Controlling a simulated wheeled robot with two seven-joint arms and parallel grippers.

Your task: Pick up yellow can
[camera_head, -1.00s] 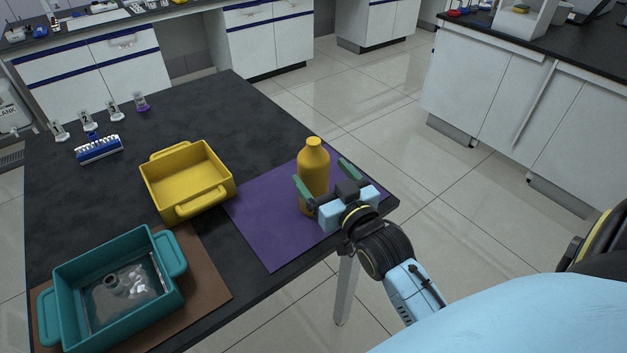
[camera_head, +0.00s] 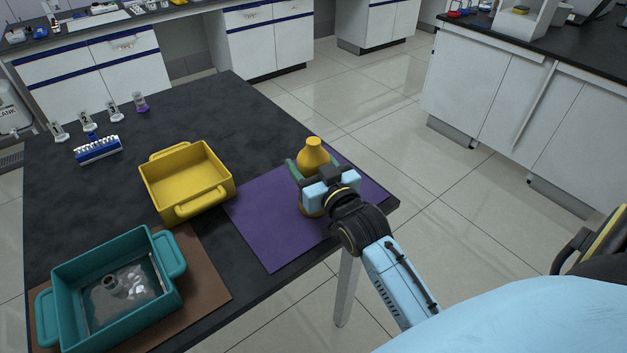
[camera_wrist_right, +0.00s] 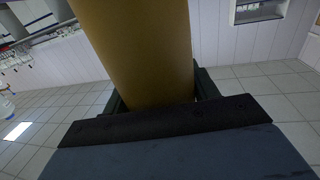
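The yellow can (camera_head: 313,152) is a bottle-shaped container with a narrow neck, standing upright on the purple mat (camera_head: 268,223). My right gripper (camera_head: 311,165) is at its upper body, with one green finger on each side. In the right wrist view the can (camera_wrist_right: 145,50) fills the space between the fingers and is close to the palm. The fingers are partly hidden behind the can, so whether they press on it is unclear. My left gripper is not in view.
A yellow basket (camera_head: 178,213) stands left of the mat. A teal basket (camera_head: 118,330) with clear contents sits on a brown mat (camera_head: 208,280) at front left. A blue rack (camera_head: 98,150) and several small vessels are farther back. The table's right edge is close to the can.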

